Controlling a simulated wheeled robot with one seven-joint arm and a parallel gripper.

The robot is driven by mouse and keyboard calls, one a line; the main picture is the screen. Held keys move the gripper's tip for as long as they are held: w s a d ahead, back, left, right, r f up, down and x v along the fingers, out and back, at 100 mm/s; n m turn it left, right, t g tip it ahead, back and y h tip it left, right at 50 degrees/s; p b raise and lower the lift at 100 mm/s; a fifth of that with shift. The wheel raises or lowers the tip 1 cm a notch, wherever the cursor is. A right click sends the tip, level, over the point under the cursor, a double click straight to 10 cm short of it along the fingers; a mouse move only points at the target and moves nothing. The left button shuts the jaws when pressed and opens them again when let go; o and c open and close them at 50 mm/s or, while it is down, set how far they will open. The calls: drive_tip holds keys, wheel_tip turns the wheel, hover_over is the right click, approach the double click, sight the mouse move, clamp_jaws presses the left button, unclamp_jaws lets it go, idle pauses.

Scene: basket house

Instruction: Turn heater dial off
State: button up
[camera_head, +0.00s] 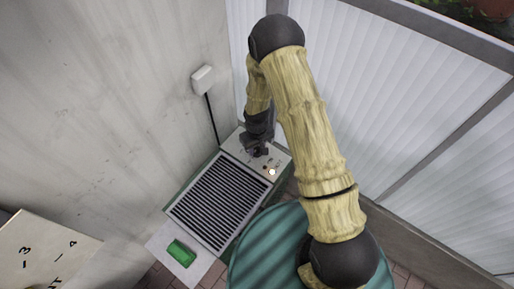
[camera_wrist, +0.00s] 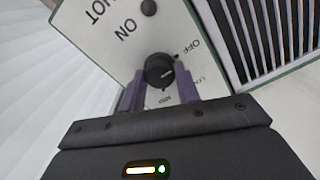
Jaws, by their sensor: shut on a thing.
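The heater (camera_head: 229,195) stands against the wall in the head view, with a dark slatted grille and a pale control panel at its upper end. In the wrist view the pale panel (camera_wrist: 104,48) carries the words ON, OFF and HOT. The round black dial (camera_wrist: 160,71) sits on this panel, with OFF printed close beside it. My gripper (camera_wrist: 160,88) is shut on the dial, one purple finger on each side. The dial's pointer setting is too small to tell for sure. In the head view my gripper hides most of the dial.
A green block (camera_head: 181,253) lies on the pale shelf at the heater's lower end. A white wall box (camera_head: 203,80) with a black cable is above the heater. A white ribbed fence (camera_head: 400,110) stands right. A lettered board (camera_head: 40,250) is at lower left.

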sight(257, 150)
drive_tip(key=shift+n, duration=0.3)
drive_tip(key=o, duration=1)
drive_tip(key=shift+r, duration=0.1)
wheel_tip(257, 150, up, 17)
drive_tip(key=shift+r+b, duration=0.15)
drive_tip(key=shift+b, duration=0.5)
